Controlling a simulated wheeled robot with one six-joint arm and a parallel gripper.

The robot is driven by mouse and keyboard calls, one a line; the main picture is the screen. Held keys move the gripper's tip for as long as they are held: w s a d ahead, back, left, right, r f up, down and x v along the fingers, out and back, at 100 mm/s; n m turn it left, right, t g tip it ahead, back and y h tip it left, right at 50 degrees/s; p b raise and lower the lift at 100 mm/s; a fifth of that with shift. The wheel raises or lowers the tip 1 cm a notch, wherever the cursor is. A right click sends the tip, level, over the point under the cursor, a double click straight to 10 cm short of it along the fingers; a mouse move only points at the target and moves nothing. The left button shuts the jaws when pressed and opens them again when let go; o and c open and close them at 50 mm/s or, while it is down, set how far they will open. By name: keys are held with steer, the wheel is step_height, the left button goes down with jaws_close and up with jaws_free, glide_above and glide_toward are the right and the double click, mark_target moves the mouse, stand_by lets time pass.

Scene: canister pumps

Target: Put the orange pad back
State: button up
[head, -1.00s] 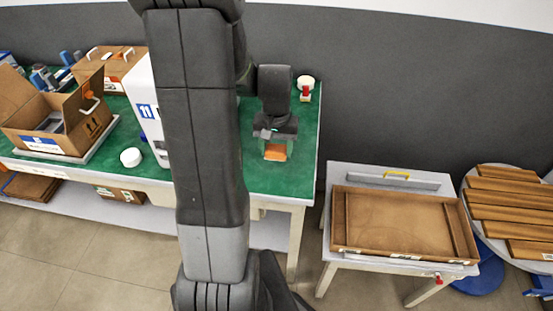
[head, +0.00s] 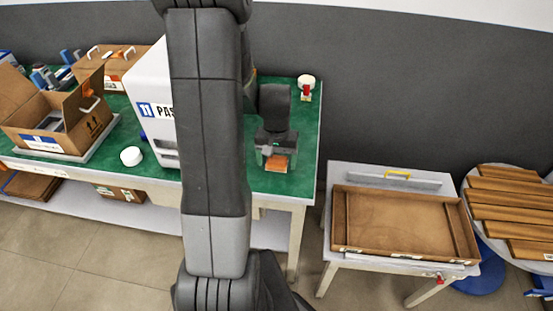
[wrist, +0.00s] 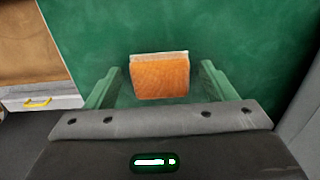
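The orange pad (head: 277,162) is a small block with a pale edge, on the green table top (head: 300,130) near its front right. In the wrist view the pad (wrist: 161,76) sits between the two fingers of my gripper (wrist: 161,80), with a strip of green visible on each side of it. My gripper (head: 270,150) is open around the pad and does not appear to touch it. In the head view my gripper hides part of the pad's far side.
A white machine (head: 152,80) stands left of my arm, partly hidden by it. A white round lid (head: 131,156), an open cardboard box (head: 45,115) and a small red-and-white item (head: 306,92) share the table. A side table bears a shallow brown tray (head: 395,222).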

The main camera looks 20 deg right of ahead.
mark_target(276, 162)
step_height(276, 162, up, 12)
steer(key=shift+r+p, duration=0.2)
steer(key=shift+p, duration=0.25)
stand_by(0.5)
